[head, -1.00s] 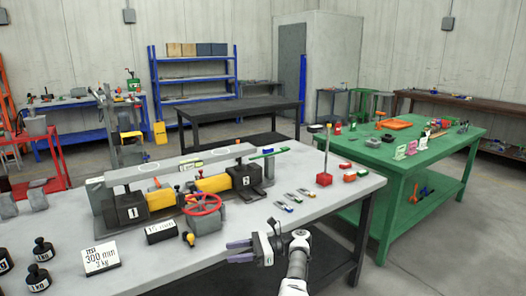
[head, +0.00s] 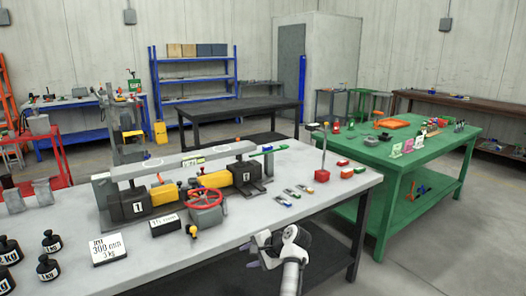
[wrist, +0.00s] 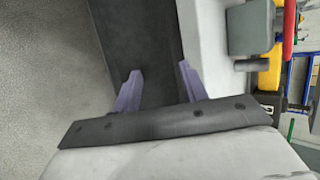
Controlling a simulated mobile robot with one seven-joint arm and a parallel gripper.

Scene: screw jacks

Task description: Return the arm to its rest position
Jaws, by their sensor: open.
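My gripper (head: 254,255) is in the head view at the front edge of the grey table (head: 310,200). In the wrist view its two purple fingers (wrist: 158,90) stand apart with nothing between them. The dark table edge and floor lie beyond them. My arm comes up from the bottom of the head view, bent at the wrist. The gripper touches no object that I can see.
The red handwheel (head: 204,198) and the jacks under a grey beam (head: 180,160) stand on the table, left of my gripper. Black weights (head: 48,268) and a 300 mm sign (head: 108,249) are at front left. A green table (head: 420,165) stands at right.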

